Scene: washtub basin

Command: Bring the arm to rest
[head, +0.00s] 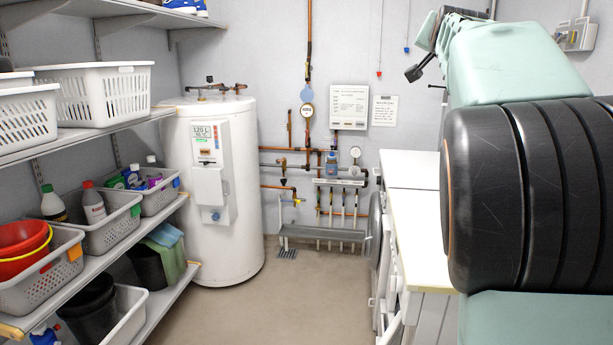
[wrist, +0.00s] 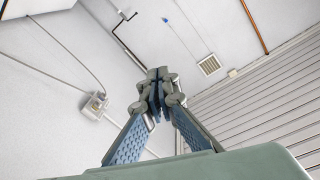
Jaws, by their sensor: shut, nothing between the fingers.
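My gripper (wrist: 158,88) is in the middle of the wrist view. Its two blue-grey fingers run up from the pale green wrist housing and their tips meet, with nothing between them. In the head view my arm (head: 515,75), pale green with thick black ribbed bands, fills the right side at close range. It hides much of the wall and room behind it. I cannot clearly make out the fingers in the head view.
Shelves with a white basket (head: 95,95), grey bins and a red bucket (head: 22,248) line the left. A white water heater (head: 212,190) and copper pipes stand at the back. A white worktop (head: 420,235) lies left of my arm. The middle floor (head: 290,310) is clear.

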